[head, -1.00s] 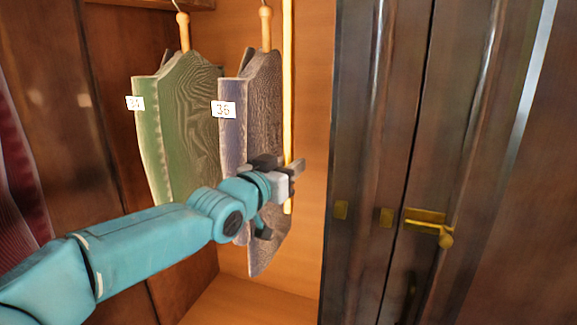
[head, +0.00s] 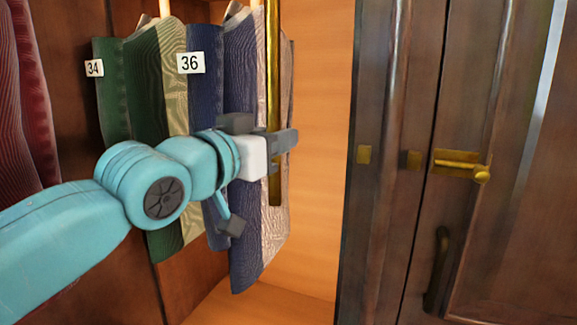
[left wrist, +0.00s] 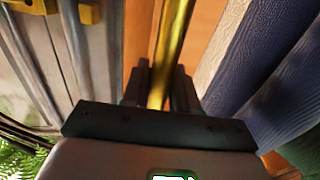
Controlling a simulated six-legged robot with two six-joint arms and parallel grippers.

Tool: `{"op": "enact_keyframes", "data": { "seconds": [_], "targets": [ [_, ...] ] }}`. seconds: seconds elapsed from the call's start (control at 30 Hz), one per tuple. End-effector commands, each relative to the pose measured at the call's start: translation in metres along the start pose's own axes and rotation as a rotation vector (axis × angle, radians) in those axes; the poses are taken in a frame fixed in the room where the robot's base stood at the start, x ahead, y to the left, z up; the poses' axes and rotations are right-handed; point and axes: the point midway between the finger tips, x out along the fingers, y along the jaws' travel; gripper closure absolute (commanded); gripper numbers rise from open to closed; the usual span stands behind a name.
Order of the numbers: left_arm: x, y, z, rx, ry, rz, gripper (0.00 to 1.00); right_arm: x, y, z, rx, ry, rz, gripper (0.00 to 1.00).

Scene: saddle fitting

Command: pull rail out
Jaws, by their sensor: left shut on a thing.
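A brass-coloured rod (head: 273,70) hangs upright in front of the wardrobe's orange back panel. Its upper end is out of frame, so I cannot see what it is fixed to. No separate hanging rail shows. My left gripper (head: 275,150) is shut on the rod a little above its lower end. In the left wrist view the rod (left wrist: 170,50) runs up from between the dark fingers (left wrist: 160,90). Beside the gripper hang a green garment (head: 150,100) tagged 34 and a blue garment (head: 242,75) tagged 36. My right gripper is not in view.
A dark wooden door (head: 400,60) stands right of the opening, with a brass latch (head: 460,165) and a dark handle (head: 437,265). A dark red cloth (head: 35,110) hangs at the far left. The orange panel (head: 320,130) between rod and door is clear.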

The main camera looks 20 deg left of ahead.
Motion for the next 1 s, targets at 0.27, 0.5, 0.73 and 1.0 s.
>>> {"op": "enact_keyframes", "data": {
  "seconds": [0.27,0.5,0.73,1.0],
  "targets": [
    [-0.054,0.011,0.004,0.000,0.000,0.002,1.00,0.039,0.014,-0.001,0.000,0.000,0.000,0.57],
    [-0.079,0.016,0.002,-0.001,-0.003,0.001,1.00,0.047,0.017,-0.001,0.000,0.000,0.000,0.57],
    [-0.085,0.017,0.000,0.000,-0.004,-0.001,1.00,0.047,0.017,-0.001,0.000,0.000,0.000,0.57],
    [-0.084,0.017,0.000,0.000,-0.003,-0.001,0.59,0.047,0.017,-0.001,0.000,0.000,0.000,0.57]
  ]
}}
